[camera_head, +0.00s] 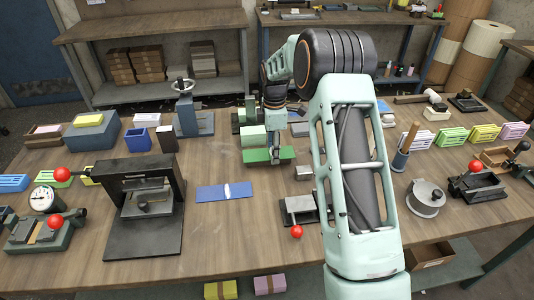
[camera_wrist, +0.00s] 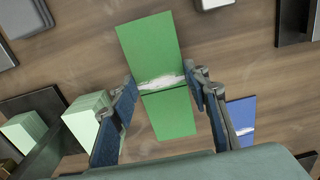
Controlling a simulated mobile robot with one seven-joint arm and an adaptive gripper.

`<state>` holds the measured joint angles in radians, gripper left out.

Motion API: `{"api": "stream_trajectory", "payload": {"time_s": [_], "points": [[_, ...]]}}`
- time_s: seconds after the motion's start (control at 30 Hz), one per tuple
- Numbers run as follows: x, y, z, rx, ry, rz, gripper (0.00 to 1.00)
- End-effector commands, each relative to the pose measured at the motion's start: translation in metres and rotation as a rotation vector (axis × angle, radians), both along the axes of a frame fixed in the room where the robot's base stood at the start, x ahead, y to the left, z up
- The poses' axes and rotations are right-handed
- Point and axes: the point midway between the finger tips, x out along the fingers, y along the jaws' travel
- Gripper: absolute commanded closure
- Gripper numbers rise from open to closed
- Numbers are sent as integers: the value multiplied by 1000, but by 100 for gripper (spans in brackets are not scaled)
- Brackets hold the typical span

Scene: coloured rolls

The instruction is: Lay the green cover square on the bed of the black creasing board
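The green cover (camera_head: 284,154) is a flat green sheet with a white patch across its middle. It fills the centre of the wrist view (camera_wrist: 152,45), and its two halves look slightly angled. The cover looks raised above the table; the exact gap cannot be told. I cannot tell for sure which black device is the creasing board: a large one with a flat base (camera_head: 125,243) stands at left, a smaller one (camera_head: 287,219) at front centre.
A blue cover (camera_head: 212,194) lies flat at front left of my gripper. A small grey block (camera_head: 304,173) stands to the right. Bare table lies around the blue cover.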

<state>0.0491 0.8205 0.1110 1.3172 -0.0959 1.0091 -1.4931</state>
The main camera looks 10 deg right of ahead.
Motion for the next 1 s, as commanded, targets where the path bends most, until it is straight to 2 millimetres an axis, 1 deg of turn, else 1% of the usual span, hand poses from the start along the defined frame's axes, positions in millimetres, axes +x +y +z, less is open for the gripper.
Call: {"api": "stream_trajectory", "payload": {"time_s": [0.03, 0.1, 0.53, 0.67, 1.0], "points": [[0, 0, 0, 0, 0, 0, 70], [0, 0, 0, 0, 0, 0, 77], [0, 0, 2, 0, 0, 0, 77], [0, 0, 10, 0, -1, 0, 77], [0, 0, 38, 1, -2, -1, 77]]}}
